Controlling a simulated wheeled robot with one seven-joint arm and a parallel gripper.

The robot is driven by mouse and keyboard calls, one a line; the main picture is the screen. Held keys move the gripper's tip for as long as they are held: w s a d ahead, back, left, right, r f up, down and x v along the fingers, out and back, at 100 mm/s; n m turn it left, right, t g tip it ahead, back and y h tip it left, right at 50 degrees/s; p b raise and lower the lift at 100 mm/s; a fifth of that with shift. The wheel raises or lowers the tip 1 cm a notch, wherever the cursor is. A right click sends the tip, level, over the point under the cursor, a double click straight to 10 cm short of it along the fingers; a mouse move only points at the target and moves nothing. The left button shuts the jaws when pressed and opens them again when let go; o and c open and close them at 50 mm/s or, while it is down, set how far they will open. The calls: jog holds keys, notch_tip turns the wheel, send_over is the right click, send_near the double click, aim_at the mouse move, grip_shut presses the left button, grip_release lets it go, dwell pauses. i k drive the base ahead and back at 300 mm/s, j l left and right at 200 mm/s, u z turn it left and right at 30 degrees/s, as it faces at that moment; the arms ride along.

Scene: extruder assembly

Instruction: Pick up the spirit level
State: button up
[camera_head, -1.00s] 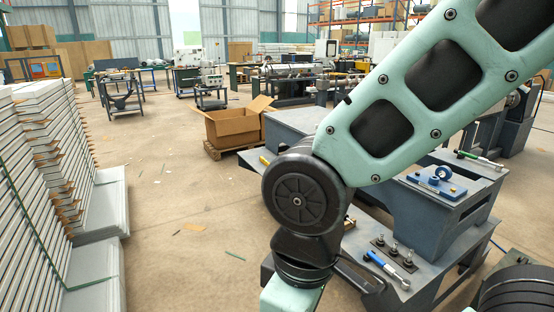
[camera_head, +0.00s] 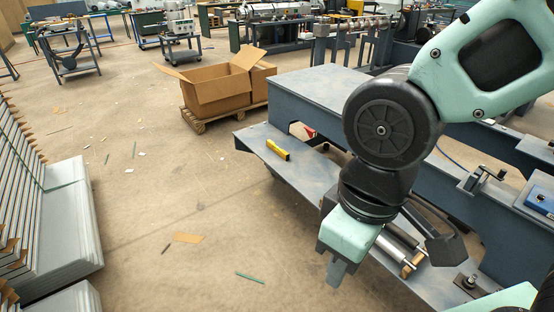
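A short yellow bar with dark parts, which looks like the spirit level (camera_head: 278,150), lies on the low grey-blue shelf (camera_head: 262,134) of the workbench, near its left edge. Nothing touches it. My gripper (camera_head: 338,272) hangs below the dark wrist joint, in front of and to the right of the yellow bar, well apart from it.
The raised bench top (camera_head: 310,92) stands behind and right of the shelf. Metal cylinders (camera_head: 402,245) lie on the shelf right of my gripper. An open cardboard box (camera_head: 218,88) sits on a pallet (camera_head: 205,117) behind.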

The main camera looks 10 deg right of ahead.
aim_at(285, 155)
jog(key=i+j+z, duration=0.2)
jog(key=i+j, duration=0.7)
jog(key=i, duration=0.35)
jog(key=i+j+z, duration=0.25)
jog(key=i+j, duration=0.85)
jog(key=i, duration=0.1)
